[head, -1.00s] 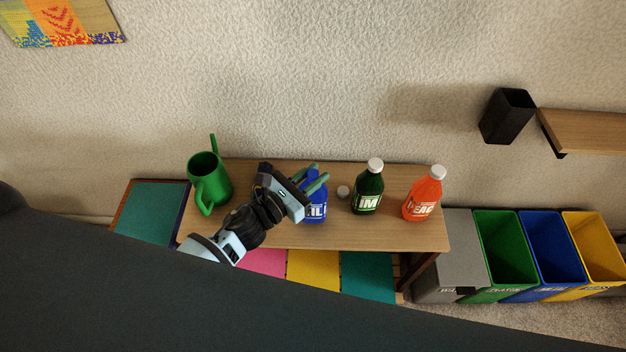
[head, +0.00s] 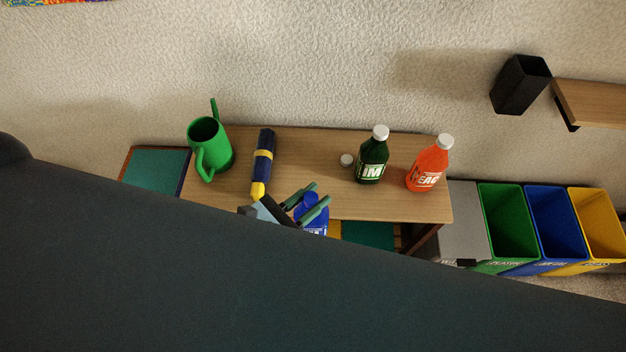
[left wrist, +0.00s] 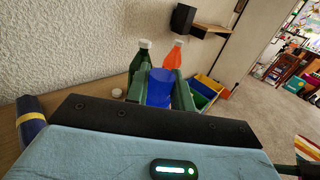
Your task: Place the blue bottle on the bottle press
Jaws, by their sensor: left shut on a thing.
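The blue bottle (head: 309,212) is between the green fingers of my left gripper (head: 309,203), which is shut on it at the front edge of the wooden table. In the left wrist view the blue bottle (left wrist: 160,88) shows between the two fingers. My own dark body hides the lower part of the gripper's arm in the head view. I cannot make out a bottle press in these views. My right gripper is not in view.
On the table (head: 300,160) stand a green watering can (head: 210,145), a blue and yellow cylinder-like object (head: 262,162), a white cap (head: 346,160), a green bottle (head: 372,158) and an orange bottle (head: 428,168). Colored bins (head: 508,225) stand to the right.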

